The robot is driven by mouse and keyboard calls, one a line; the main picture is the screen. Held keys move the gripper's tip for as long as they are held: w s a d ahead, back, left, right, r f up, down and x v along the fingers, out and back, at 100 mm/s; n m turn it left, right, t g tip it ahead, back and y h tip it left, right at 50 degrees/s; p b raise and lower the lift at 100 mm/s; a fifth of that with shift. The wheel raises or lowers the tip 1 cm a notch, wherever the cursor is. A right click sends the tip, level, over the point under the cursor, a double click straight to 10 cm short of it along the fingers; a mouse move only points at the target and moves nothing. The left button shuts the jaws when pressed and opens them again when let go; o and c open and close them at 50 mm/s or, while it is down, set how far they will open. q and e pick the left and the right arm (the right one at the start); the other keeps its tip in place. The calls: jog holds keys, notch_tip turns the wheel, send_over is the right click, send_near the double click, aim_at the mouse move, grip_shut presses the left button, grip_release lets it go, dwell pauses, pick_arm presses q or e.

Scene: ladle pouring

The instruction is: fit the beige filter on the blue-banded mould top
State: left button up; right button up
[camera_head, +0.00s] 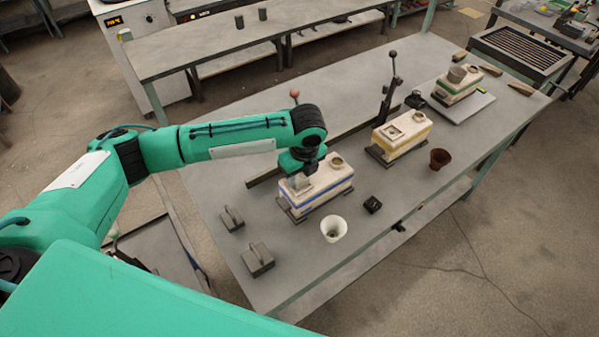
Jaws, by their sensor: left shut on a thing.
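The blue-banded mould (325,193) is a cream block on a dark base near the middle of the table, with a round cup-like opening at its right end. My left gripper (301,176) points down over the left part of the mould's top. It is shut on a small pale piece that appears to be the beige filter, mostly hidden by the fingers. I cannot tell whether this piece touches the mould top. My right gripper is not in view.
A white cup (334,229) and a small black block (373,204) stand in front of the mould. Grey handled weights (258,260) lie at left. Yellow-banded (402,135) and green-banded (458,85) moulds, a brown cup (439,158) and an upright lever (388,90) are to the right.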

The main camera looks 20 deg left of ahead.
pick_arm(q)
jog(key=shift+f, duration=0.45)
jog(key=shift+s+f, duration=0.2)
jog(key=shift+f, duration=0.25)
dwell(0.3)
jog(key=o, duration=1)
jog(key=shift+f, duration=0.1)
jog(key=shift+o, duration=0.2)
jog(key=shift+d, duration=0.1)
jog(key=shift+r+b, duration=0.35)
jog(key=shift+r, duration=0.1)
notch_tip(320, 180, up, 14)
jog(key=d+b, duration=0.1)
jog(key=b, duration=0.1)
jog(key=shift+s+d+f, duration=0.2)
jog(key=shift+s+d, duration=0.2)
jog(key=shift+s, duration=0.05)
